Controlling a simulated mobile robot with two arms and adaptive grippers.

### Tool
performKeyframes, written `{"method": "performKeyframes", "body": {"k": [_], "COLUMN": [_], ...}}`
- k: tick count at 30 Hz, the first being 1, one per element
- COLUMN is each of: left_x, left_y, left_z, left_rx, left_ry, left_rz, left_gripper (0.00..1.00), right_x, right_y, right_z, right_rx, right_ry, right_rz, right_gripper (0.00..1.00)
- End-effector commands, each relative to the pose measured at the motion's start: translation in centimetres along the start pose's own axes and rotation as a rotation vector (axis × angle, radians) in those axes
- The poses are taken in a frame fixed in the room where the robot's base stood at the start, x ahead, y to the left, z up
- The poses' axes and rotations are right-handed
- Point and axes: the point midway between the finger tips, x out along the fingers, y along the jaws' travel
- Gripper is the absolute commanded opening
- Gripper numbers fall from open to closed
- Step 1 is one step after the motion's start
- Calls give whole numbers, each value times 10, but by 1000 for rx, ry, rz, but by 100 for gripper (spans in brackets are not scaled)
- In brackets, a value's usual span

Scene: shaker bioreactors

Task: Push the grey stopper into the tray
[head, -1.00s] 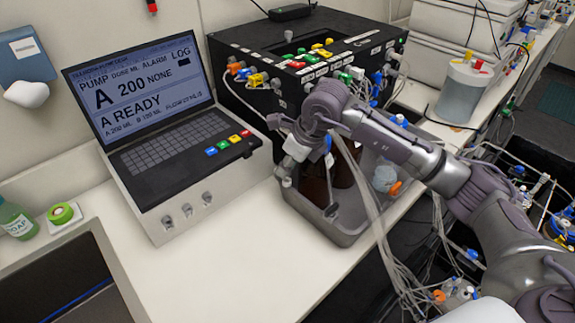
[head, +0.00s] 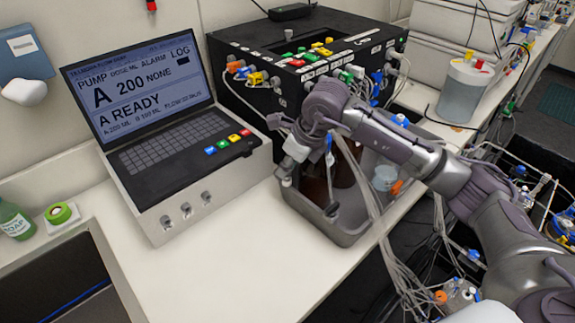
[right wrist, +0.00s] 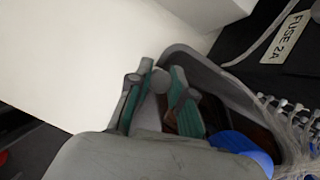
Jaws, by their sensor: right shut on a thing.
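The grey tray (head: 345,236) stands on the white bench right of the laptop-like pump console, with brown bottles (head: 318,185) inside. My right gripper (head: 286,178) is over the tray's left rim. In the right wrist view its green-padded fingers (right wrist: 157,92) are shut on a small round grey thing, which looks like the grey stopper (right wrist: 160,80). The tray's rim (right wrist: 222,82) runs close to the fingers there. In the head view the stopper is too small and covered to make out. My left gripper is not in view.
The pump console (head: 165,140) stands left of the tray and a black box with colored fittings (head: 300,70) behind it. A pale blue-capped vessel (head: 384,178) is in the tray. Loose clear tubes (head: 385,250) hang over its right side. The front bench is clear.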

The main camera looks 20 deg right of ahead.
Motion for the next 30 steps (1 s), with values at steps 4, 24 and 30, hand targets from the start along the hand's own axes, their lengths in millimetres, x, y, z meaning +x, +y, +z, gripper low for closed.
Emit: {"method": "performKeyframes", "body": {"k": [4, 24, 30], "left_x": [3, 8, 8], "left_y": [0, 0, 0], "left_z": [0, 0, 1], "left_rx": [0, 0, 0], "left_ry": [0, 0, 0], "left_rz": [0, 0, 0], "left_gripper": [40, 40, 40], "right_x": [2, 6, 6], "right_y": [0, 0, 0], "right_z": [-1, -3, -3], "right_rx": [0, 0, 0], "right_ry": [0, 0, 0], "right_rz": [0, 0, 0], "right_gripper": [5, 5, 5]}}
